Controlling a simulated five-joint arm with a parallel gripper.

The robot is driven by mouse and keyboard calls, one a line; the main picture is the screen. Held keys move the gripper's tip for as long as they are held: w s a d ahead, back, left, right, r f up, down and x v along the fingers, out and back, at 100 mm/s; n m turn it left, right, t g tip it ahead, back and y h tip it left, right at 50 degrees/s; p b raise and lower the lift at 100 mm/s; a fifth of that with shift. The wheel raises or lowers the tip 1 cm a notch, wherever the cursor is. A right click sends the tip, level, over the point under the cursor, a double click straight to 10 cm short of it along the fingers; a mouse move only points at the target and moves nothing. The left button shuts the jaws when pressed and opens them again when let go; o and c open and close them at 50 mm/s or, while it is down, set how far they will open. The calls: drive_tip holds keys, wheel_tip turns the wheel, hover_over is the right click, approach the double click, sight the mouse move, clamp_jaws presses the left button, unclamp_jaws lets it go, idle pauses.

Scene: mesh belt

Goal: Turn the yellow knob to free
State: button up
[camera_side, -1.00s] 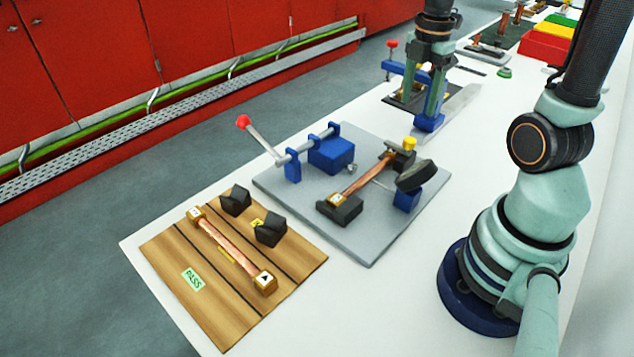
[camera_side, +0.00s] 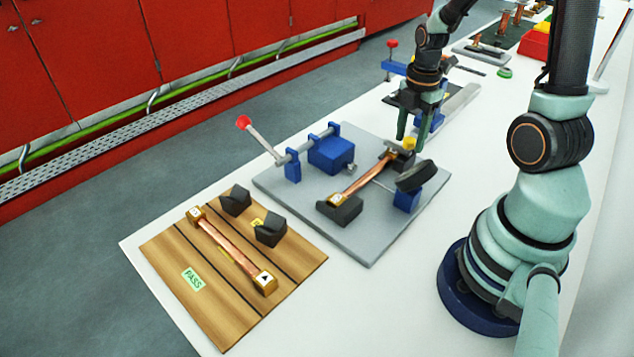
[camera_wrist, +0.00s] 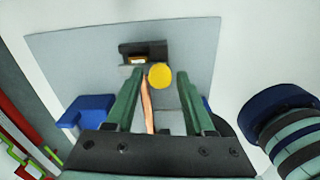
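The yellow knob (camera_side: 409,143) stands at the far end of the grey fixture plate (camera_side: 368,248), beside a dark block that holds one end of a copper bar (camera_side: 366,178). In the wrist view the round top of the knob (camera_wrist: 159,75) shows between and just beyond the fingertips. My gripper (camera_side: 417,138) points down over the knob with its fingers apart. In the wrist view my gripper (camera_wrist: 162,80) is open, with a finger on each side of the knob and gaps to both. I cannot tell whether the fingertips reach down to the knob's height.
A blue clamp block (camera_side: 331,155) and a red-tipped lever (camera_side: 262,141) stand on the plate's left. A wooden board (camera_side: 185,315) with another copper bar lies in front.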

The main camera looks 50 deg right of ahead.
clamp_jaws()
